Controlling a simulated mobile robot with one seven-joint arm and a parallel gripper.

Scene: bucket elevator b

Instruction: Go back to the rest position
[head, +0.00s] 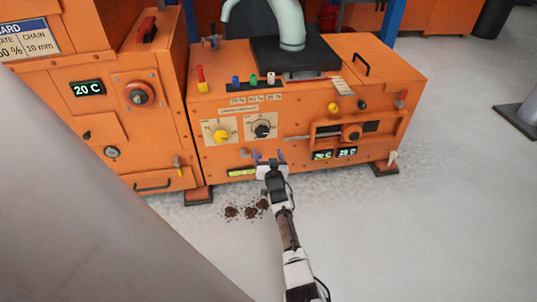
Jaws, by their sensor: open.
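My gripper (268,157) is in the head view, low in front of the orange machine (300,105). Its two fingers are apart, with nothing visible between them. My arm reaches up to it from the bottom of the picture. The gripper overlaps the lower front edge of the machine, near a yellow-green level strip (241,172). I cannot tell whether it touches the machine.
A yellow knob (220,136), a black knob (262,131) and a slider unit (345,132) sit on the machine's front. A taller orange cabinet (125,105) adjoins on the left. Brown debris (232,212) lies on the floor. Clear floor (440,220) lies to the right.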

